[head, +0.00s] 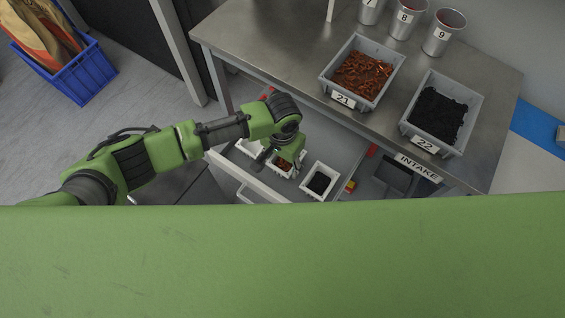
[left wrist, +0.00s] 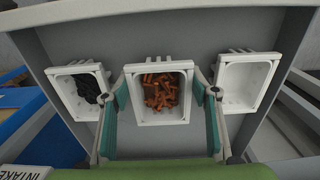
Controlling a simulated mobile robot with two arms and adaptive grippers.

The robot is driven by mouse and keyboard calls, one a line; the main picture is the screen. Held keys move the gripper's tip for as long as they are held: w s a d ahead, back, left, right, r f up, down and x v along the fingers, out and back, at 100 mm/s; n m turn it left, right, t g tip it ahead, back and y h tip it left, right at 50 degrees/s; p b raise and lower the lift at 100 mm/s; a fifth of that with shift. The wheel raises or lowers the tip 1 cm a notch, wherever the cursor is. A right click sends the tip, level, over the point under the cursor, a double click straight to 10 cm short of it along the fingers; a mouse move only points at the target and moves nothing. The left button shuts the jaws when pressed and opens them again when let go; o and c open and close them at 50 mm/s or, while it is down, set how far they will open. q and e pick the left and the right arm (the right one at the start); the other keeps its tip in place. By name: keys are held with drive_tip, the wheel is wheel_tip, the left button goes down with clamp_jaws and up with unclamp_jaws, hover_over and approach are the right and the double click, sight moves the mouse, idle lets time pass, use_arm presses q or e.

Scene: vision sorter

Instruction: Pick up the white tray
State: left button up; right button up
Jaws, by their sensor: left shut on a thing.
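Three small white trays sit side by side in an open drawer under the bench. The middle white tray (left wrist: 162,119) holds orange-brown pieces; it also shows in the head view (head: 281,174), partly hidden by my gripper. My left gripper (left wrist: 162,78) is shut on this middle tray, with one finger at each side. In the head view the gripper (head: 281,158) reaches down over the drawer. The tray with black pieces (left wrist: 84,113) is at the left in the wrist view, and the empty tray (left wrist: 240,105) is at the right.
The steel bench (head: 280,35) stands above and behind the drawer (head: 246,181). On it are grey bin 21 (head: 333,91) with orange-brown pieces, grey bin 22 (head: 416,129) with black pieces, and several metal cups (head: 441,40). A blue crate (head: 76,79) stands on the floor.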

use_arm(q)
drive_tip(key=s+a+r, duration=0.2)
drive_tip(key=s+r, duration=0.3)
drive_tip(key=s, duration=0.1)
drive_tip(key=s+a+r, duration=0.2)
drive_tip(key=s+r, duration=0.4)
drive_tip(key=s, duration=0.1)
drive_tip(key=shift+a+r, duration=0.3)
drive_tip(key=shift+a, duration=0.05)
idle(0.3)
